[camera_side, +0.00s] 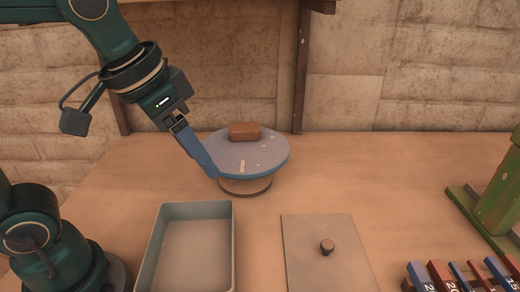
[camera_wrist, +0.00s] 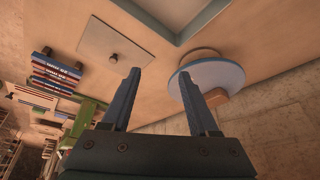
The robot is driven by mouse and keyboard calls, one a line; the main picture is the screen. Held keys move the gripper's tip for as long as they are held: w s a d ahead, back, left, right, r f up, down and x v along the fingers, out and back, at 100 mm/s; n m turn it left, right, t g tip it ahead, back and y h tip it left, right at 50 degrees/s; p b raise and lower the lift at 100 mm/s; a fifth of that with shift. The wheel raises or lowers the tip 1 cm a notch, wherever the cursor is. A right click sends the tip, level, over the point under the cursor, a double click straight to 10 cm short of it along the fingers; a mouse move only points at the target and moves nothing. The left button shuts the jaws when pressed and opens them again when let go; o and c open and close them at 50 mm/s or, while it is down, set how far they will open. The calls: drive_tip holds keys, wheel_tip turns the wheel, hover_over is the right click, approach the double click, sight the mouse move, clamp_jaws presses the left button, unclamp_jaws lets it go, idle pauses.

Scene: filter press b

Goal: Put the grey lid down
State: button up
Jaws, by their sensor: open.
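The lid also shows at the upper left of the wrist view (camera_wrist: 104,36). My gripper (camera_side: 208,172) is over the left edge of a blue round disc (camera_side: 262,160), well away from the lid, to its upper left in the side view. In the wrist view its two blue fingers (camera_wrist: 160,95) stand wide apart with nothing between them. Whether a finger touches the disc I cannot tell.
The disc sits on a round base (camera_side: 246,187) and carries a brown block (camera_side: 244,131). An open grey tray (camera_side: 231,240) stands left of the lid. Several books (camera_side: 460,275) are at the lower right. A green wooden frame (camera_side: 497,200) stands on the right. Table between disc and frame is clear.

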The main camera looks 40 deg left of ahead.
drive_tip(key=s+a+f+n+t, duration=0.1)
drive_tip(key=s+a+f, duration=0.1)
drive_tip(key=s+f, duration=0.2)
drive_tip(key=shift+s+a+f+n, duration=0.15)
drive_tip(key=shift+s+f+n, duration=0.15)
drive_tip(key=shift+s, duration=0.5)
